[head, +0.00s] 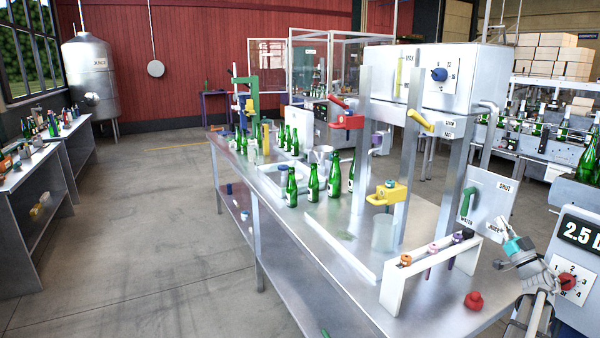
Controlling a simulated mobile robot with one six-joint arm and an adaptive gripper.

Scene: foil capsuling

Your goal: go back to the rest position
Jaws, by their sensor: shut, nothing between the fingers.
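My arm rises at the lower right of the head view, with a teal cap near its upper end. My gripper (501,264) is small and partly hidden at the arm's end, to the right of the white rack (395,290). It is shut and empty, and nothing hangs from it. It appears above the right part of the steel bench (345,292). A red knobbed piece (474,300) sits on the bench below and left of it.
The rack holds several coloured tools. Green bottles (313,184), a clear beaker (384,233) and a yellow clamp (387,194) are farther left. A steel machine (437,85) rises behind. A "2.5" panel (580,234) stands close on the right. The floor at left is clear.

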